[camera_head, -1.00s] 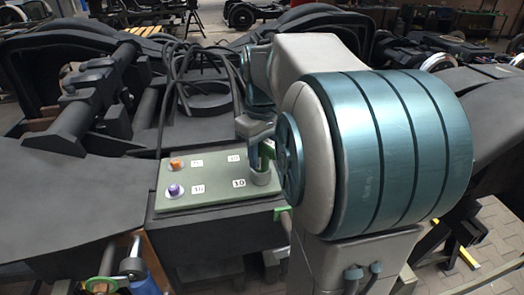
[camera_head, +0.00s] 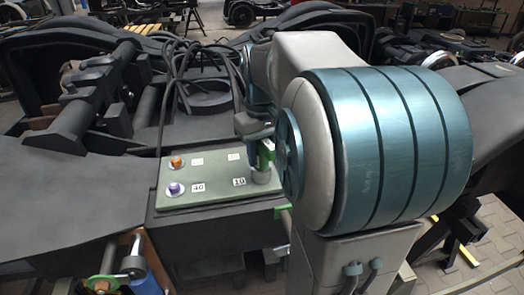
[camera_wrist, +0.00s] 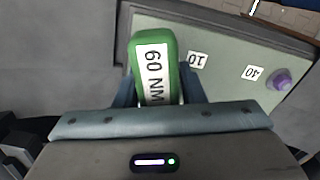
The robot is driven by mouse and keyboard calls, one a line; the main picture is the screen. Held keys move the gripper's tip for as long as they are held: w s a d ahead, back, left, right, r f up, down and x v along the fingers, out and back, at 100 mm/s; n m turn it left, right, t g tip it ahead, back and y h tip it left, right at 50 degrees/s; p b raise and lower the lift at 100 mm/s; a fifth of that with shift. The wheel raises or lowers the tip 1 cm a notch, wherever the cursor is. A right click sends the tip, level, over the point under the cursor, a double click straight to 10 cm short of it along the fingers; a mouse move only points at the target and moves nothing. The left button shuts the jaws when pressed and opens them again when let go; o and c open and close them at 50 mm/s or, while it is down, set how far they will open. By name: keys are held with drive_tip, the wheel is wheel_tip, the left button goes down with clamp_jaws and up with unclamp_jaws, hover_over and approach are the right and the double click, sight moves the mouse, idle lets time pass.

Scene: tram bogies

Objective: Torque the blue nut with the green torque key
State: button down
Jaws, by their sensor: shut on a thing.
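My gripper (camera_head: 258,148) is shut on the green torque key (camera_head: 267,150), which is mostly hidden by my arm in the head view. The wrist view shows the key's green body (camera_wrist: 171,48) with a white "60 NM" label, between the fingers of my gripper (camera_wrist: 158,95). The key stands over the right part of a grey-green panel (camera_head: 215,201), its grey lower end (camera_head: 262,177) at the panel's surface. No blue nut shows; whether it is under the key cannot be seen.
An orange nut (camera_head: 177,162) and a purple nut (camera_head: 176,188) sit on the panel's left side, beside white number labels. The purple nut also shows in the wrist view (camera_wrist: 281,82). Black cables (camera_head: 185,60) rise behind the panel. Dark bogie frames surround it.

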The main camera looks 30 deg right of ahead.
drive_tip(key=shift+m, duration=0.7)
drive_tip(key=shift+m, duration=1)
drive_tip(key=shift+m+p, duration=0.35)
drive_tip(key=shift+m, duration=0.35)
drive_tip(key=shift+r+p, duration=2.5)
drive_tip(key=shift+r, duration=0.6)
